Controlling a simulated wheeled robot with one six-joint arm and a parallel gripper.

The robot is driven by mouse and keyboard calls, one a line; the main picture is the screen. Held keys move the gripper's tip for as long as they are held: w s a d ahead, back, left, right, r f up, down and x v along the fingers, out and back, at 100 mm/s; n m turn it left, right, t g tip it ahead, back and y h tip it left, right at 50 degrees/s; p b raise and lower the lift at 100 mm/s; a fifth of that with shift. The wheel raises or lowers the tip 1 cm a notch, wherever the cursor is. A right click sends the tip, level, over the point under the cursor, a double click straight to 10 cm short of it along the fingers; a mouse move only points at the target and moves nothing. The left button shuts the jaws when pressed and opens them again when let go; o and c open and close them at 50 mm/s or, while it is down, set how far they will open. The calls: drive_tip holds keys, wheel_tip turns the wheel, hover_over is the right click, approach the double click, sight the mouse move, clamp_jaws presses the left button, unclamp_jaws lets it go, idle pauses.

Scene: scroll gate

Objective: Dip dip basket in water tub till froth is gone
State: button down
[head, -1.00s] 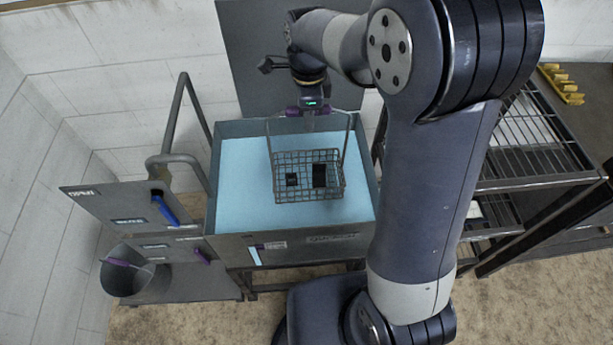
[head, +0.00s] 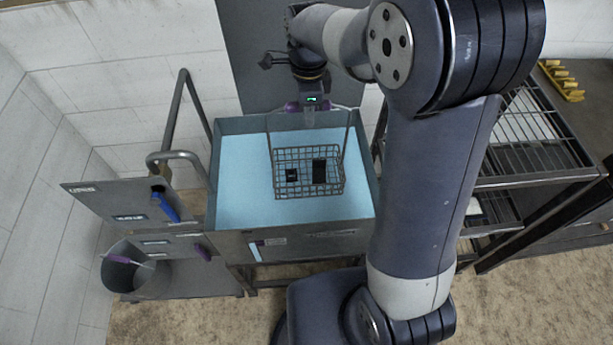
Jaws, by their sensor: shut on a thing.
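The dip basket (head: 308,190) is a wire mesh basket with a tall handle, in the middle of the head view. It holds two dark pieces, a small one (head: 292,175) and a larger one (head: 319,171). My gripper (head: 309,115) is shut on the top of the basket's handle, at the tub's far side. The water tub (head: 290,243) is a grey metal box filled with light blue water (head: 240,180). The basket hangs over or in the water; I cannot tell how deep. No white froth shows clearly on the pieces or the water.
A wire shelf rack (head: 525,150) stands right of the tub, partly behind my arm. At left are a panel with a blue-handled tool (head: 165,205), a bent pipe (head: 172,130) and a grey bucket (head: 135,275). A dark panel stands behind the tub.

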idle(0.5)
wheel_tip(320, 180, up, 9)
drive_tip(key=p, duration=0.7)
drive_tip(key=shift+r, duration=0.15)
drive_tip(key=shift+r+p, duration=0.55)
drive_tip(key=shift+r, duration=0.9)
